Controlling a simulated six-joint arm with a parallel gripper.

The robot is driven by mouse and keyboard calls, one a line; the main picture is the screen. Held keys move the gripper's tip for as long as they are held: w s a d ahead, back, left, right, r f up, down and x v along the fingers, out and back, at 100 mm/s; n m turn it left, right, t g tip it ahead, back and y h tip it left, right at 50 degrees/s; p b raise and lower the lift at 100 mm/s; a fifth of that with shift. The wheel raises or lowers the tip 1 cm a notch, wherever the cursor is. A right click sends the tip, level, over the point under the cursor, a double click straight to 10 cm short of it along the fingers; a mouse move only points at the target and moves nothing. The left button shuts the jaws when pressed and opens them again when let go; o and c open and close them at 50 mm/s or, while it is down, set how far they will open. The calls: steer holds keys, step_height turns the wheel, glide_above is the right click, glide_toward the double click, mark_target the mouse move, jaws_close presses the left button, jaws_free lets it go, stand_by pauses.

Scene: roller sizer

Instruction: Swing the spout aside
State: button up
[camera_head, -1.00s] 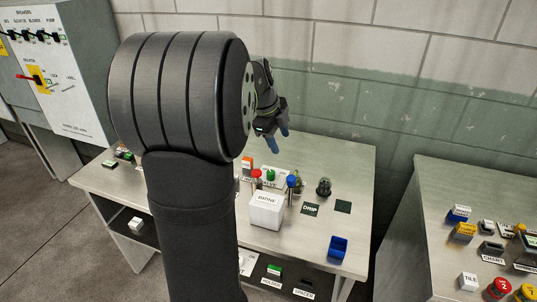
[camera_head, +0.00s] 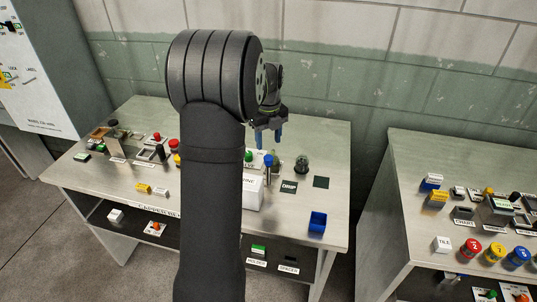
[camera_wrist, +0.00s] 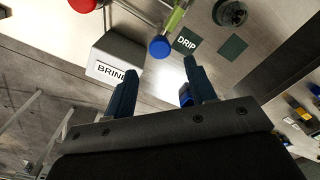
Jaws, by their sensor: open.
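My gripper (camera_head: 268,138) is open and empty, its two blue fingers pointing down above the bench behind the white box labelled BRINE (camera_head: 254,192). In the wrist view the fingers (camera_wrist: 163,68) stand apart, with the BRINE box (camera_wrist: 115,62) to their left. A yellow-green bar with a round blue end (camera_wrist: 160,47) shows just beyond the fingertips; it may be the spout, but I cannot be sure. The blue end (camera_head: 268,160) is just below the fingers in the head view. They look apart. A dark pad labelled DRIP (camera_wrist: 186,41) lies beside the bar.
A dark round knob (camera_head: 302,164), a plain dark pad (camera_head: 321,182) and a blue open bin (camera_head: 317,223) are on the right of the bench. A red knob (camera_wrist: 82,5) is beyond the BRINE box. A second bench (camera_head: 410,190) stands across a gap. My arm hides the bench's middle.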

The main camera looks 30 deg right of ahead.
mark_target(269, 157)
step_height(269, 157, down, 7)
steer(key=shift+r, duration=0.2)
jaws_close()
